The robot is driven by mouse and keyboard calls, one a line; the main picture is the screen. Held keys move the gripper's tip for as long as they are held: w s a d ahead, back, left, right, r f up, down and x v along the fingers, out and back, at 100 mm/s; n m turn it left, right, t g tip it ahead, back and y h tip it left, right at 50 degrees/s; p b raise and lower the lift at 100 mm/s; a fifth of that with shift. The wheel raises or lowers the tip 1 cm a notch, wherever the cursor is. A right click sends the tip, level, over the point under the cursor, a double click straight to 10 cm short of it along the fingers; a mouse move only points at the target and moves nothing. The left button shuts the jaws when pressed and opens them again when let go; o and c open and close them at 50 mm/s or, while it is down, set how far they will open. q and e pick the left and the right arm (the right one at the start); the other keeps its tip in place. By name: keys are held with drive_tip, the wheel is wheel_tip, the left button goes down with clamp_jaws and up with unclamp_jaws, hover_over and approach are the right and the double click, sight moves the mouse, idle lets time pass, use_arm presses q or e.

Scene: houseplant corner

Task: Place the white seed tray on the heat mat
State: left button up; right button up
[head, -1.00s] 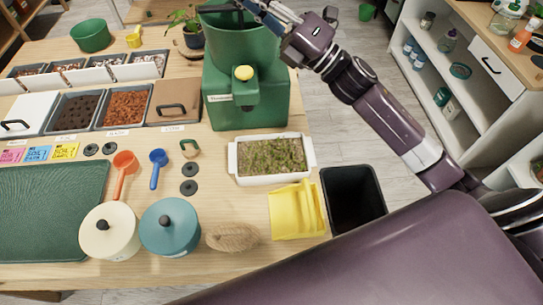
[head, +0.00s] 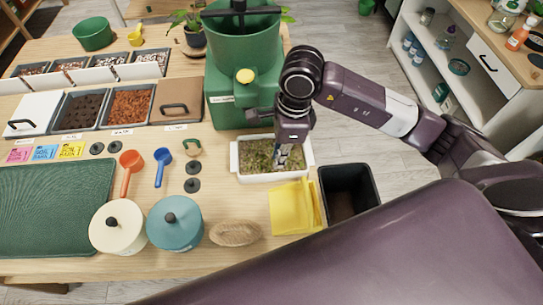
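The white seed tray (head: 252,179) stands on the wooden table, right of the middle, filled with green-brown mossy material. My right gripper (head: 289,163) points down over the right part of the tray. Its fingers are seen from above and partly hidden by my wrist, so I cannot tell their opening or whether they touch the tray. A flat dark green ribbed mat (head: 50,205) lies at the left of the table with nothing on it; it may be the heat mat. My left gripper is out of view.
Between tray and mat are an orange scoop (head: 129,165), a blue scoop (head: 162,166) and black discs. A cream pot (head: 117,240), a teal pot (head: 174,232) and a brush (head: 235,233) stand in front. A green machine (head: 232,95) is behind the tray; yellow cloth-like item (head: 291,208) and black bin (head: 347,190) are nearby.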

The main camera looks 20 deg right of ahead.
sight(274, 174)
drive_tip(key=shift+d+f, duration=0.1)
drive_tip(key=shift+f, duration=0.3)
drive_tip(key=f+p, duration=0.1)
drive_tip(key=f, duration=0.1)
drive_tip(key=f+p, duration=0.1)
drive_tip(key=f, duration=0.1)
drive_tip(key=a+f+p, duration=0.1)
drive_tip(key=f, duration=0.1)
drive_tip(key=shift+w+f, duration=0.1)
drive_tip(key=shift+w, duration=0.05)
drive_tip(key=shift+a+f, duration=0.1)
drive_tip(key=shift+f, duration=0.25)
drive_tip(key=shift+c, duration=0.5)
clamp_jaws()
drive_tip(key=shift+w+r, duration=0.15)
drive_tip(key=shift+r, duration=0.05)
